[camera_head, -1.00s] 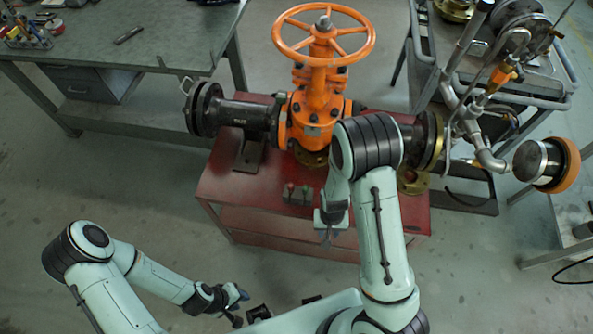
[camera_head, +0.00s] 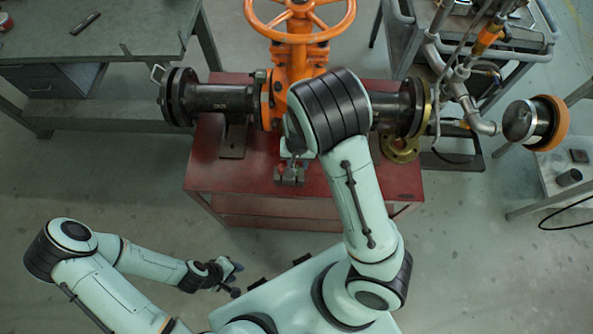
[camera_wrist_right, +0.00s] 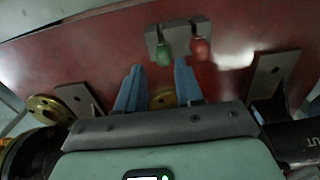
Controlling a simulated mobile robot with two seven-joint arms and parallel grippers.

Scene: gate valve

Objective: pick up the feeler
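A grey block (camera_wrist_right: 178,38) on the red table holds two small handled pieces, one with a green handle (camera_wrist_right: 163,53) and one with a red handle (camera_wrist_right: 200,48). I cannot tell which is the feeler. The block also shows in the head view (camera_head: 289,178). My right gripper (camera_wrist_right: 158,84) is open and empty; its two blue fingers point toward the block, with the green handle just beyond the gap and the red handle to its right. In the head view my right arm partly hides this gripper. My left gripper (camera_head: 236,279) hangs at the lower left, away from the table.
The orange valve (camera_head: 300,60) with black flanged pipes stands behind the block on the red table (camera_head: 375,185). A brass ring (camera_head: 400,148) lies at the table's right. A workbench (camera_head: 130,20) is at upper left, a cart with pipework at upper right.

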